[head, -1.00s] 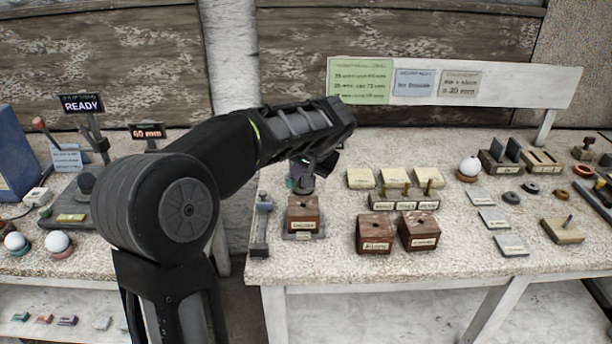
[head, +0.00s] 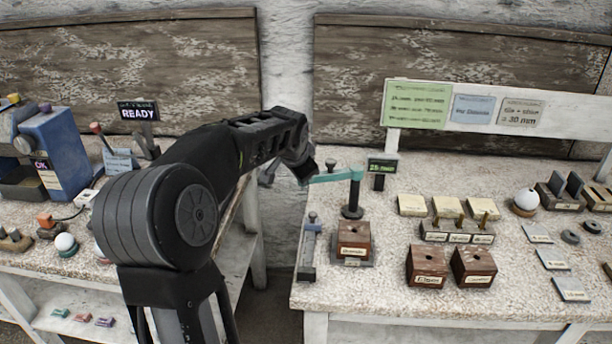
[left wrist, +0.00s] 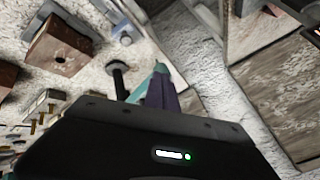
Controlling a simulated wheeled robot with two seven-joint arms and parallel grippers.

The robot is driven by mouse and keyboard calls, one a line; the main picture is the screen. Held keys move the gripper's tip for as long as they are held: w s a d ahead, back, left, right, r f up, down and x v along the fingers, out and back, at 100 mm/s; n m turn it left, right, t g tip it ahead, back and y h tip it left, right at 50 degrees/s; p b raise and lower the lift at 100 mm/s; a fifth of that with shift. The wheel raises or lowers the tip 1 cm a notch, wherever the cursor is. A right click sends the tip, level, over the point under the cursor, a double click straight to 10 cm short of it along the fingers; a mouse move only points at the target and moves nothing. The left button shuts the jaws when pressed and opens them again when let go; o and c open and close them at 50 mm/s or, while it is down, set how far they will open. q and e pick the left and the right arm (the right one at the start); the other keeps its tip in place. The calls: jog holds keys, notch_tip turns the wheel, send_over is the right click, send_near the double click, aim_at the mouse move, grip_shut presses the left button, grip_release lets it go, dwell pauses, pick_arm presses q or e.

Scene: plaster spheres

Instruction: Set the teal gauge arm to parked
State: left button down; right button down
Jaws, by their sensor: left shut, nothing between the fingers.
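The teal gauge arm (head: 332,177) sits on top of a dark upright post (head: 353,200) near the left edge of the right-hand table. It points left from the post, and its free end is beside my left gripper (head: 304,173). My left gripper is shut with nothing held. In the left wrist view, its purple-grey fingers (left wrist: 160,93) are close against the teal arm (left wrist: 134,94), and the teal also shows past the fingertips. I cannot tell whether they touch. A small display reading about 25 mm (head: 382,166) stands right of the post. My right gripper is not seen.
A brown block on a grey base (head: 353,240) stands in front of the post, with a grey slide fixture (head: 309,245) to its left. More brown blocks (head: 426,266) lie to the right. A gap separates this table from the left table (head: 30,262).

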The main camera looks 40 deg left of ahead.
pick_arm(q)
jog(key=shift+w+a+r+p, duration=0.15)
jog(key=shift+w+a, duration=0.25)
jog(key=shift+a, duration=0.4)
jog(key=shift+w+a+f+p, duration=0.1)
jog(key=shift+w+a+p, duration=0.2)
jog(key=shift+a, duration=0.45)
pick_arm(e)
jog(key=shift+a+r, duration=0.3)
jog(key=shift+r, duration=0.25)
pick_arm(q)
jog(key=shift+r, duration=0.1)
jog(key=shift+w, duration=0.1)
